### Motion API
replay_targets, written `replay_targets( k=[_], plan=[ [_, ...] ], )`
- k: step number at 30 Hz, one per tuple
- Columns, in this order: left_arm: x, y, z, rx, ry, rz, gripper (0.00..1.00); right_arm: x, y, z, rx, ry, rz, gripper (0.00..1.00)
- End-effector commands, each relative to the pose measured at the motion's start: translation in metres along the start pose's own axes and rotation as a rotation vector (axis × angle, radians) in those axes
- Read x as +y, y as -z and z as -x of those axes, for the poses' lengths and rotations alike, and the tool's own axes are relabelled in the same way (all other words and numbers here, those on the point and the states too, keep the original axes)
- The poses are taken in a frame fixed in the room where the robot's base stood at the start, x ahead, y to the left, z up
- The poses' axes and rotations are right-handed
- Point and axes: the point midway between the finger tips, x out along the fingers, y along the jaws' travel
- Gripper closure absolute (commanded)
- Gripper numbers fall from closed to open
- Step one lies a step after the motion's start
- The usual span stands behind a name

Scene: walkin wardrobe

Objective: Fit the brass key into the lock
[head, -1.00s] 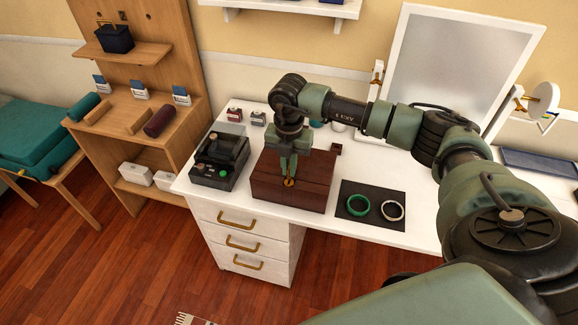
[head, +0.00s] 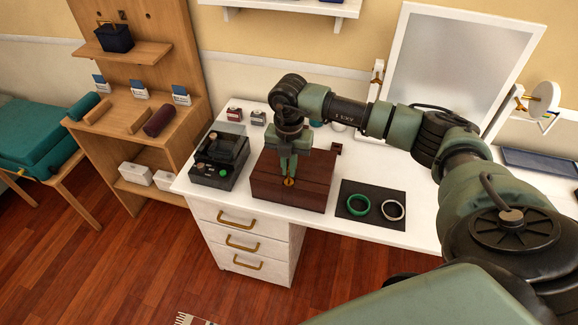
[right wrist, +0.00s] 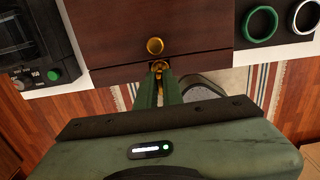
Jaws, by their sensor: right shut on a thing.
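The dark wooden box (head: 265,185) stands on the white desk. My right gripper (head: 289,176) points down at the box's front part, fingers shut on the brass key. In the right wrist view the brass key (right wrist: 160,66) shows between the fingertips, close to a seam of the box (right wrist: 110,35). A round brass fitting (right wrist: 154,46), apparently the lock, sits on the box just beyond the key. Whether the key's tip is inside the lock is hidden. My left gripper is not in view.
A black device (head: 220,158) with a green button stands left of the box. A dark mat (head: 372,222) with a green ring (head: 358,205) and a white ring (head: 392,207) lies to the right. A mirror (head: 450,75) stands behind. Small red and white boxes stand at the back.

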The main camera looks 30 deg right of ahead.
Motion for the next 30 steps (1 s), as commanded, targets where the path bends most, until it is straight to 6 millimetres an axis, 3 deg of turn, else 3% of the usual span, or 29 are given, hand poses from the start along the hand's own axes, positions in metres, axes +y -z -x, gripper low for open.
replay_targets(
  k=[28,30],
  plan=[
    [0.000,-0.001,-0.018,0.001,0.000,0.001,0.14,0.000,0.000,-0.025,0.000,0.001,0.000,1.00],
    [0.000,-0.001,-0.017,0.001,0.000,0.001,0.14,0.000,0.000,-0.024,0.000,0.000,0.000,0.79]
  ],
)
